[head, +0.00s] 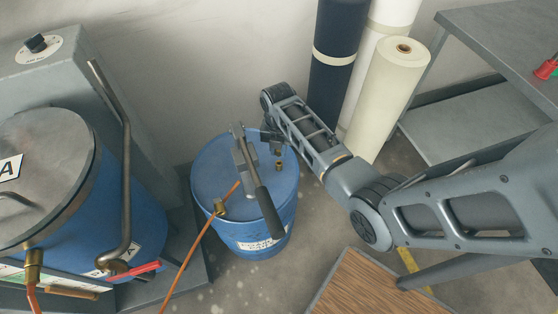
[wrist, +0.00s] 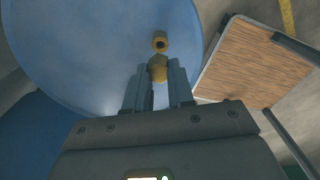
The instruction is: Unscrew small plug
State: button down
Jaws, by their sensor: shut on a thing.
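A blue drum (head: 212,180) stands on the floor, and its lid (wrist: 90,60) fills much of the wrist view. My gripper (head: 276,149) is over the far right part of the lid. In the wrist view its two fingers (wrist: 158,85) are closed on a small brass plug (wrist: 157,68). Just beyond the plug, a brass ring with a dark opening (wrist: 160,42) sits on the lid; it also shows in the head view (head: 279,165). The plug appears beside the opening rather than in it. The exact height of the plug above the lid cannot be told.
A grey lever with a black handle (head: 267,212) crosses above the lid. A machine with a blue vessel (head: 135,205) stands left, fabric rolls (head: 392,90) behind, and a wooden-topped table (head: 368,285) at front right.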

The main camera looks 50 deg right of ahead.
jog(key=shift+r, duration=2.75)
